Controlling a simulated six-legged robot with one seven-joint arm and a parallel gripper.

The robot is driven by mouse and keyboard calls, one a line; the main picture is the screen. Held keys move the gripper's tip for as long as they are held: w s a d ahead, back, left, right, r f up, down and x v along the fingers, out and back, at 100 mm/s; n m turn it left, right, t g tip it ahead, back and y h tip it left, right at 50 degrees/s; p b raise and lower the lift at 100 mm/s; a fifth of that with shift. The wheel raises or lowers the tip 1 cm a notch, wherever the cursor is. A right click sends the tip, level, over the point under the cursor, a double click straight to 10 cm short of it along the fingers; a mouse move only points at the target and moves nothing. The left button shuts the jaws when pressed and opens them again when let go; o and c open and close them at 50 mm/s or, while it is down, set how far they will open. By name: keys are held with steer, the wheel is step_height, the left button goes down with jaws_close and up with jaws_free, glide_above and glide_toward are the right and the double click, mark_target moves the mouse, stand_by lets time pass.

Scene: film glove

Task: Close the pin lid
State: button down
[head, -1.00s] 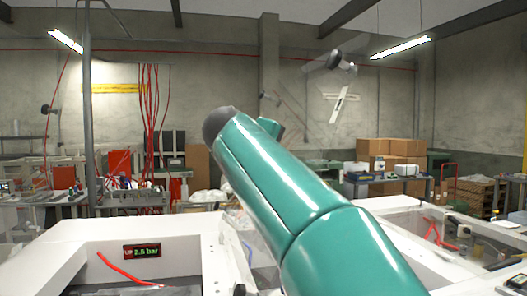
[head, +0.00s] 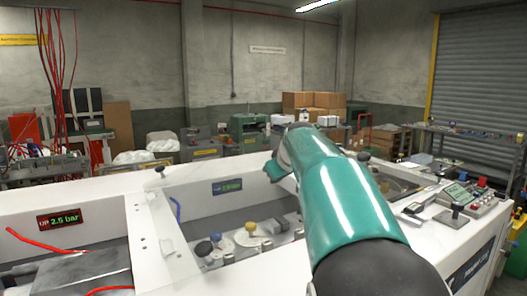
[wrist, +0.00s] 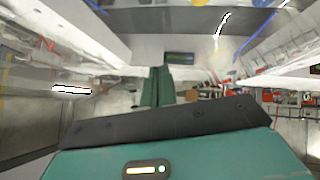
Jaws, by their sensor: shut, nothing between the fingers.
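No part is clearly recognisable as the pin lid in either view. A white machine (head: 95,190) with recessed bays fills the front of the head view. My gripper (wrist: 157,84) shows in the wrist view as two narrow teal fingers close together, empty.
A control panel (head: 465,200) with buttons and a joystick stands at the right. Boxes (head: 312,103) and a roller shutter (head: 478,75) are at the back.

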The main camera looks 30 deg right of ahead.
step_height(320, 180, down, 11)
steer(key=d+y, duration=0.1)
steer(key=d, duration=0.1)
steer(key=shift+m, duration=0.4)
steer(key=shift+s, duration=0.1)
steer(key=shift+d, duration=0.1)
steer(key=v, duration=1.3)
steer(key=shift+d+r, duration=0.15)
steer(key=shift+r, duration=0.5)
steer(key=shift+s+r, duration=0.25)
steer(key=shift+r, duration=0.05)
